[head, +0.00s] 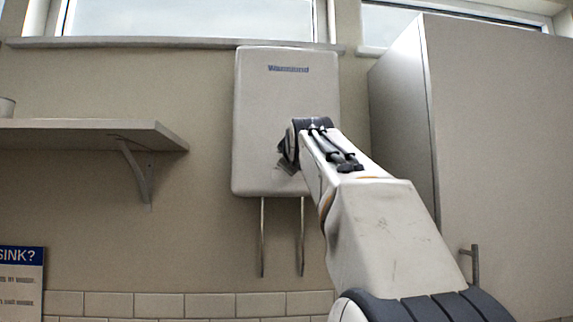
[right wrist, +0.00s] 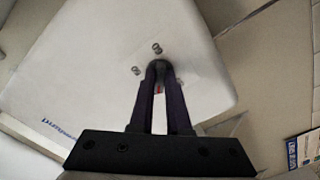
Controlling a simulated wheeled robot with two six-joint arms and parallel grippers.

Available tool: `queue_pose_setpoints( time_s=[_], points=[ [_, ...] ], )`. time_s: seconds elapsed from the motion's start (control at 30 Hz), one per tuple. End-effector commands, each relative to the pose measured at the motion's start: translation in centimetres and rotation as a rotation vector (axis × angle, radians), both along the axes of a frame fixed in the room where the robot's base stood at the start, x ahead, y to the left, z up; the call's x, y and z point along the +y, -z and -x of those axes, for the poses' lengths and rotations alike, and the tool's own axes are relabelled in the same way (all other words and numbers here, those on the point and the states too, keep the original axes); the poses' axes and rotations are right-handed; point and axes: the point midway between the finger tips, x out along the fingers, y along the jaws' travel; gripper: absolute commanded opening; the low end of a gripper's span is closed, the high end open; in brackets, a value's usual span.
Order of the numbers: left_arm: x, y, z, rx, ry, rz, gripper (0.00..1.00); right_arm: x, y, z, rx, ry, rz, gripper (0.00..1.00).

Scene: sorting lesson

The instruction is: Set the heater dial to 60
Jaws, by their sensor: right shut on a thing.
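The white heater (head: 275,85) hangs on the wall in the middle of the head view, with blue lettering near its top. My right arm reaches up to its lower front, and the right gripper (head: 288,160) hides the dial there. In the right wrist view the heater (right wrist: 95,75) appears turned, and the two dark fingers of the right gripper (right wrist: 160,72) are shut on the dial (right wrist: 158,67). A small red mark shows between the fingers. My left gripper is not in view.
Two pipes (head: 262,240) run down from the heater. A shelf (head: 85,133) on a bracket is at the left, clear of the arm. A tall cabinet (head: 500,130) with a handle stands close on the right. A sign (head: 20,285) is at the lower left.

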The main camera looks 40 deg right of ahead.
Motion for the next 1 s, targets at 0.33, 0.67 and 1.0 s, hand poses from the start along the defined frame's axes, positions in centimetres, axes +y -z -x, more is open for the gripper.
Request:
queue_pose_setpoints(
  time_s=[0.33, 0.67, 1.0],
  points=[
    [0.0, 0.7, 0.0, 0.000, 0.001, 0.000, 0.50, 0.1, 0.4, -0.1, -0.167, 0.001, -0.285, 0.00],
    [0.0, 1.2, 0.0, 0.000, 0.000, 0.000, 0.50, 0.2, 0.4, -0.2, -0.331, 0.001, -0.551, 0.00],
    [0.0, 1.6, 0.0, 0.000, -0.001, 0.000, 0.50, 0.3, 0.4, -0.2, -0.499, 0.003, -0.827, 0.00]
  ],
)
